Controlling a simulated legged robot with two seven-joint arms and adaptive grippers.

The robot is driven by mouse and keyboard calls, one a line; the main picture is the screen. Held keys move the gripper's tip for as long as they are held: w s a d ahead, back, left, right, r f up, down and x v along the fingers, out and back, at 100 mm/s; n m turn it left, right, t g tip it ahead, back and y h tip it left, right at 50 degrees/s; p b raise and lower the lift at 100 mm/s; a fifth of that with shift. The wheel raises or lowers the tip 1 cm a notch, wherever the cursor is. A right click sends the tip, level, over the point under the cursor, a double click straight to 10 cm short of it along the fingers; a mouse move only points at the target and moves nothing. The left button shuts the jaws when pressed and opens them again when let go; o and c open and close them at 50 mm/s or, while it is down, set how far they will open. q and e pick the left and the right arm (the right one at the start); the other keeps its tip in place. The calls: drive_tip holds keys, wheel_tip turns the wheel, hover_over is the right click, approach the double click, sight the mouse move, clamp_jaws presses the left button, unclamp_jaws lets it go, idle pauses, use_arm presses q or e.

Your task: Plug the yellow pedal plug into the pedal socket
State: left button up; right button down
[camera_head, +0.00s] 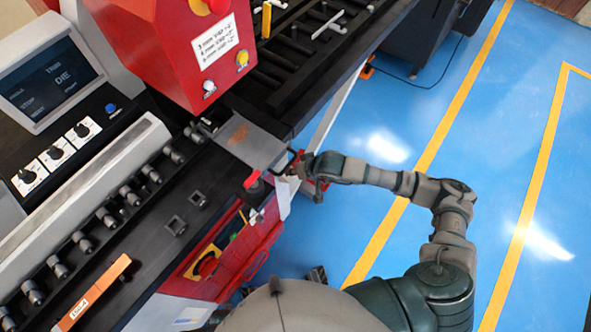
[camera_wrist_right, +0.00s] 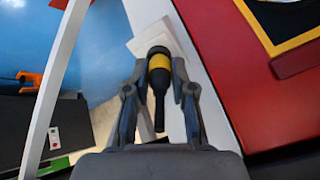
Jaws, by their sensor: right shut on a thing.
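My right gripper (camera_head: 296,167) is at the right front edge of the red machine. In the wrist view my right gripper (camera_wrist_right: 159,88) is shut on the black plug with a yellow band (camera_wrist_right: 159,62), one finger on each side. The plug points away from the wrist, with its thin black tail toward the palm. A pale square plate (camera_wrist_right: 146,38) shows just beyond the plug's front end. I cannot tell whether that plate carries the pedal socket, nor whether the plug touches it; no socket opening is visible. My left gripper is not in view.
The blue floor (camera_head: 400,130) to the right is open. An orange part (camera_wrist_right: 30,82) shows at the wrist view's left.

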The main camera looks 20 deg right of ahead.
drive_tip(key=shift+f, duration=0.15)
drive_tip(key=c, duration=0.9)
unclamp_jaws()
drive_tip(key=shift+w+a, duration=0.1)
drive_tip(key=v, duration=1.2)
drive_tip(key=shift+f, duration=0.1)
